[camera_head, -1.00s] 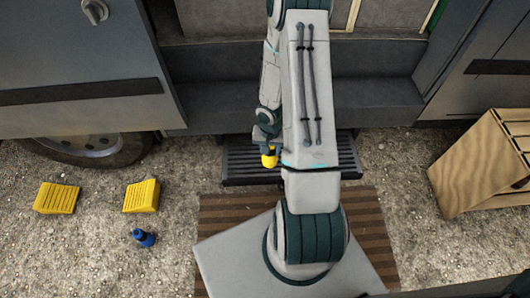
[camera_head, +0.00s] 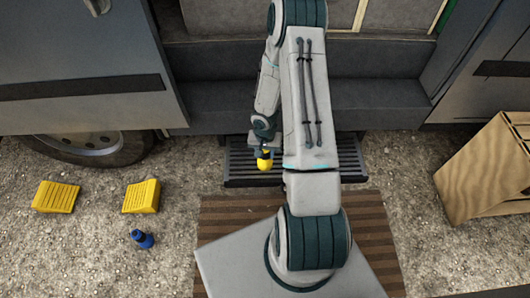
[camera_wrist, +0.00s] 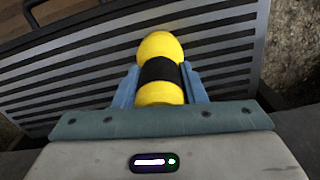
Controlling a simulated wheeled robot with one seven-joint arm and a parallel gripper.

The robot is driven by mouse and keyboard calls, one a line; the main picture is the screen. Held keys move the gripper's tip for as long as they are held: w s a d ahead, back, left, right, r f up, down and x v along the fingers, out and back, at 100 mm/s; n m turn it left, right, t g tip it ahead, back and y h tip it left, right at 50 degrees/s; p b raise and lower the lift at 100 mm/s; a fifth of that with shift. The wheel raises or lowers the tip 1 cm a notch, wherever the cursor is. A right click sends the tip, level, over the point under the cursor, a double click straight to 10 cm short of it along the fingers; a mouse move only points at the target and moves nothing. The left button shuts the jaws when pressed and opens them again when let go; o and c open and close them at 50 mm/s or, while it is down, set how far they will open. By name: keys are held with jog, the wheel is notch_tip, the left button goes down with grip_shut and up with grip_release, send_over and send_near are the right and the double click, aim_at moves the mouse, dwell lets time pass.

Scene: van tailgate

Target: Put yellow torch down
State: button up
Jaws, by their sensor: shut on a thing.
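The yellow torch (camera_wrist: 160,47) has a black band around its middle. In the wrist view my gripper (camera_wrist: 159,82) is shut on it, with one blue finger on each side of the band. In the head view the torch (camera_head: 265,164) shows as a small yellow shape at my gripper (camera_head: 264,150), over the left part of the slatted dark step (camera_head: 335,160). The step (camera_wrist: 225,45) fills the background behind the torch in the wrist view. I cannot tell whether the torch touches the step.
Two yellow blocks (camera_head: 56,197) (camera_head: 142,196) and a blue bottle (camera_head: 142,239) are on the gravel at left. The van's sill (camera_head: 385,103) is behind the step. A brown striped mat (camera_head: 372,215) lies in front.

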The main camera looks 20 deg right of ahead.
jog(key=o, duration=1.1)
jog(key=shift+f, duration=0.1)
notch_tip(320, 180, up, 12)
jog(key=p, duration=0.5)
jog(key=shift+r+p, duration=0.25)
jog(key=shift+p, duration=0.05)
jog(key=s+a+r+n+h, duration=0.15)
jog(key=s+r, duration=0.25)
jog(key=r, duration=0.8)
jog(key=s+a+r+n, duration=0.3)
jog(key=s+r, duration=0.1)
jog(key=r, duration=0.8)
jog(key=s+a+r+n+t+y, duration=0.1)
jog(key=s+a+r+n, duration=0.1)
jog(key=s+a+r, duration=0.2)
jog(key=s+r, duration=0.1)
jog(key=s, duration=0.2)
jog(key=shift+a+r, duration=0.3)
jog(key=shift+r, duration=0.05)
jog(key=shift+s+y, duration=0.1)
jog(key=shift+y, duration=0.15)
